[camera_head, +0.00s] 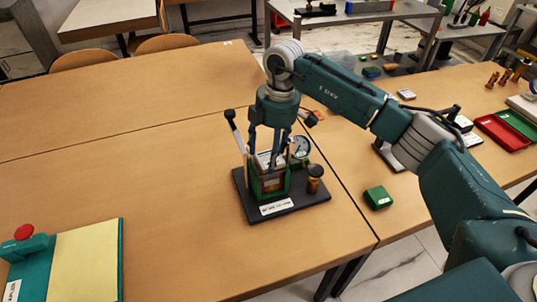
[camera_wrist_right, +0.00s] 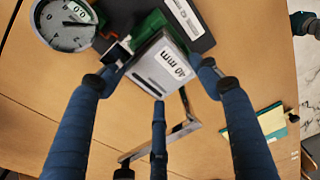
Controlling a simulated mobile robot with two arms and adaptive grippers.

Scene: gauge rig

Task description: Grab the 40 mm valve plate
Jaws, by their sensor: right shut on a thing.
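The valve plate (camera_wrist_right: 160,66) is a light grey block labelled "40 mm", upside down in the right wrist view. My right gripper (camera_wrist_right: 163,82) is shut on it, with blue fingers on both sides and one below. In the head view my right gripper (camera_head: 270,150) points down over the green holder (camera_head: 269,187) of the gauge rig. The fingers partly hide the plate there. I cannot tell how far the plate sits inside the holder. My left gripper is not in view.
The rig's black base (camera_head: 297,203) carries a round gauge (camera_head: 301,147), a brass knob with a black top (camera_head: 314,181) and a lever (camera_head: 236,130). A small green box (camera_head: 378,197) lies to the right.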

